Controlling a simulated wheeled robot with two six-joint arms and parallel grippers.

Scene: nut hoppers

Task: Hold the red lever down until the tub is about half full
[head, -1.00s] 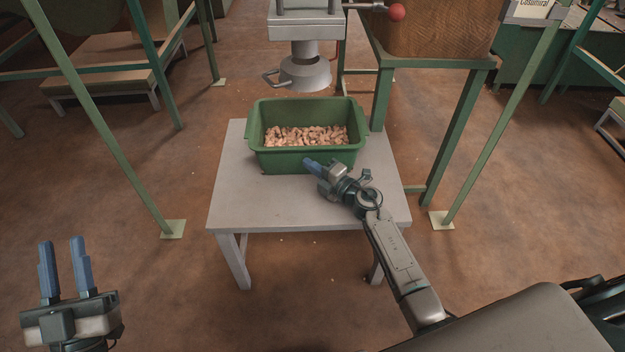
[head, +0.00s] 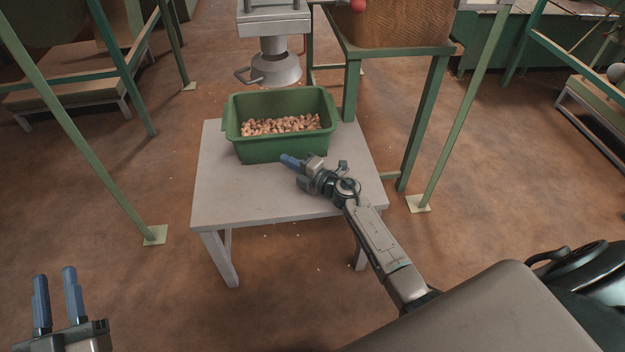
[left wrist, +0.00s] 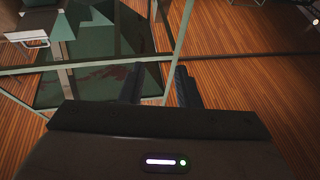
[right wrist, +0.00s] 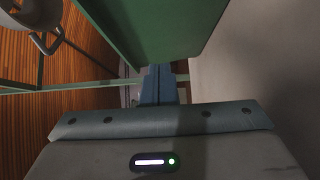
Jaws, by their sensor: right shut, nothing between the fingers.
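The green tub (head: 278,151) stands upright on a small grey-white table and holds a layer of tan nuts (head: 282,125) below its rim. Its wall also shows in the right wrist view (right wrist: 150,30). The red lever's ball (head: 357,6) is at the top edge of the head view, right of the hopper spout (head: 275,68), which hangs above the tub. My right gripper (head: 288,160) is shut and empty by the tub's front right side, well below the lever. It also shows in the right wrist view (right wrist: 158,85). My left gripper (head: 55,292) is open and empty at the lower left.
The table (head: 235,205) has bare room in front of the tub. Green frame legs (head: 450,130) stand right of the table and a slanted green post (head: 75,125) stands at left. A few nut bits lie on the floor. A brown wooden box (head: 390,25) is behind at right.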

